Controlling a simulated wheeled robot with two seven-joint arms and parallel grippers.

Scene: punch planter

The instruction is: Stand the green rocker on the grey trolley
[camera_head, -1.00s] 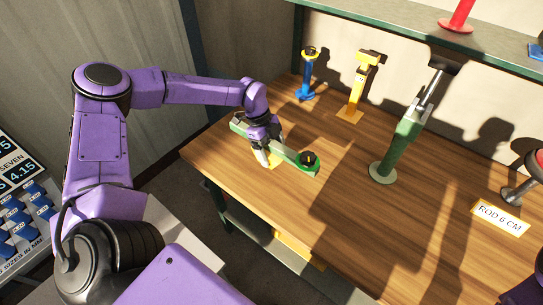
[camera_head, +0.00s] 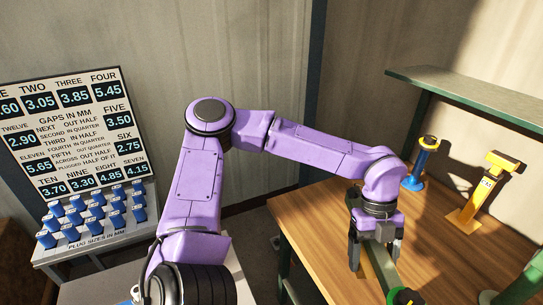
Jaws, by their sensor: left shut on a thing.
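The green rocker (camera_head: 383,272), a green bar with a black round knob at its near end, is at the lower right over the wooden table. My left gripper (camera_head: 376,250) points down and is shut on the bar; its fingers hide part of the rocker. I cannot tell whether the rocker touches the table. A pale grey flat top (camera_head: 95,291) shows at the lower left, partly behind my left arm; it may be the grey trolley. My right gripper is out of view.
A blue post (camera_head: 416,170) and a yellow post (camera_head: 478,200) stand at the back of the wooden table (camera_head: 325,225), under a green shelf (camera_head: 480,100). A rack of blue plugs (camera_head: 95,215) stands at left below a number board (camera_head: 70,130).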

